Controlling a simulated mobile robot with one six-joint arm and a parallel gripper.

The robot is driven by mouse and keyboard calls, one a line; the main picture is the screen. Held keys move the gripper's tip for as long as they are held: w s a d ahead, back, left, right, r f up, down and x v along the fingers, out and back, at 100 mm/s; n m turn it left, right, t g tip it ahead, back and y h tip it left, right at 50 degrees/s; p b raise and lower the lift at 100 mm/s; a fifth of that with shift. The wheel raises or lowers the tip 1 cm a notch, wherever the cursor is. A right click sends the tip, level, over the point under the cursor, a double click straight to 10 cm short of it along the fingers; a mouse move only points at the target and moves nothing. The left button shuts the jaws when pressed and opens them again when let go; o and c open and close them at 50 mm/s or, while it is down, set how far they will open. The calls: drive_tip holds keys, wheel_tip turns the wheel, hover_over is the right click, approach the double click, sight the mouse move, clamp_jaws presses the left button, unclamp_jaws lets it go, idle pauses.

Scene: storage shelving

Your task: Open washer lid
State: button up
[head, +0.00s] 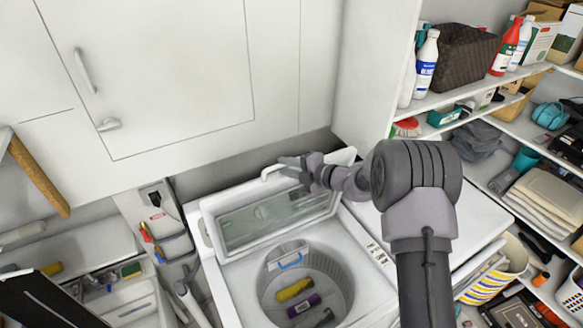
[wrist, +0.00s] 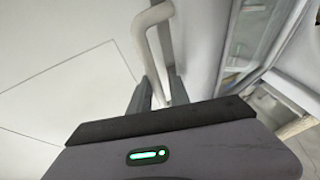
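The washer lid (head: 272,222) is a white frame with a clear window. It stands raised and tilted back behind the round opening of the washer (head: 370,285). A white bar handle (head: 270,170) is at the lid's upper edge; it also shows in the wrist view (wrist: 153,42). My gripper (head: 287,166) is at this handle. In the wrist view its two fingers (wrist: 159,92) stand apart, with the lower end of the bar near and partly between them. Whether they touch the bar I cannot tell.
The drum (head: 340,280) holds several small dark and yellow items. A white cabinet wall (head: 180,80) rises close behind the lid. Full shelves (head: 470,95) stand on the right. A cleaning tray (head: 125,287) and bottles are at left.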

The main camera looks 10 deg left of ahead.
drive_tip(key=b+v, duration=0.3)
drive_tip(key=v, duration=1.4)
drive_tip(key=shift+s+d+r, duration=0.1)
drive_tip(key=shift+c, duration=0.4)
